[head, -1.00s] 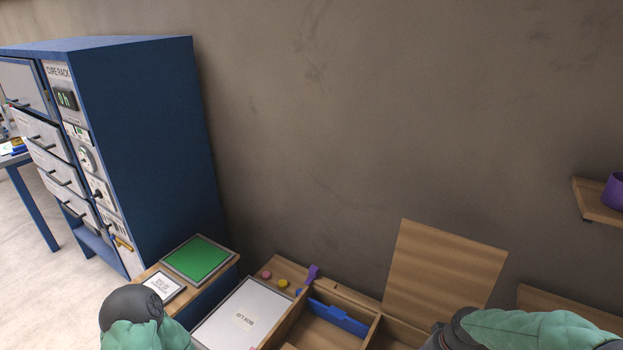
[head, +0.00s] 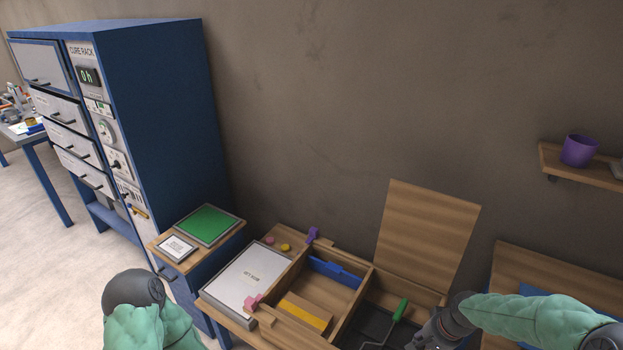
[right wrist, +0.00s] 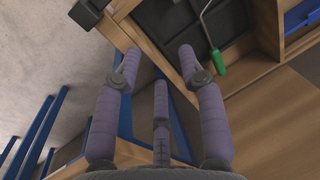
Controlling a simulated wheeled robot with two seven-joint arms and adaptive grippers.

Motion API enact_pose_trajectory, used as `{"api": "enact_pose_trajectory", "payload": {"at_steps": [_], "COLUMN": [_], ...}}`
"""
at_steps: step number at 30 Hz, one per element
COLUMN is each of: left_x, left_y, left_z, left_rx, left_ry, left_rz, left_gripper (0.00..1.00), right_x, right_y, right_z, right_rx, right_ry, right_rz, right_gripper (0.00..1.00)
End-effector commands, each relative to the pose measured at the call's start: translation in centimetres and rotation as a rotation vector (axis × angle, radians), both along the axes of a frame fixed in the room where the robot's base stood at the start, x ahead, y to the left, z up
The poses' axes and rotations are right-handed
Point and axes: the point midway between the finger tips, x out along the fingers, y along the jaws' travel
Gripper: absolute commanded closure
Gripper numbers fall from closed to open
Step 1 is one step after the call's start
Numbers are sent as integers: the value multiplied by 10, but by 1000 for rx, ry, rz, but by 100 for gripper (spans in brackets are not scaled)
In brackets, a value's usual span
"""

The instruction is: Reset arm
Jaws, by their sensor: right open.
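My right arm comes in from the right in the head view, and its gripper (head: 432,336) is over the wooden box's dark compartment, partly cut off by the lower edge. In the right wrist view my right gripper (right wrist: 158,62) has its fingers spread and holds nothing. Beyond the fingers are the dark tray (right wrist: 172,28) and a green-handled tool (right wrist: 219,62). My left arm shows at the lower left of the head view; its gripper is out of the picture.
The wooden box (head: 348,318) holds a blue piece (head: 336,272) and a yellow piece (head: 306,311). A white panel (head: 247,280) lies left of it. A green pad (head: 207,226) is beside the blue cure rack (head: 168,110). A purple cup (head: 579,150) stands on a wall shelf.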

Motion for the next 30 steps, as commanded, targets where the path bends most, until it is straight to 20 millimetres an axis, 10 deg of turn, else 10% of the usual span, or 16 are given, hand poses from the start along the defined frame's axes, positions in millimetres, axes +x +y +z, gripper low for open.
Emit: {"api": "enact_pose_trajectory", "payload": {"at_steps": [17,30], "left_x": [0,0], "left_y": [0,0], "left_z": [-18,-49], "left_rx": [0,0], "left_ry": [0,0], "left_rz": [0,0], "left_gripper": [8,8], "right_x": [-12,-70], "right_y": [54,144], "right_z": [-72,-186], "right_rx": [63,138], "right_ry": [-5,-5], "right_rz": [109,276], "right_gripper": [59,59]}}
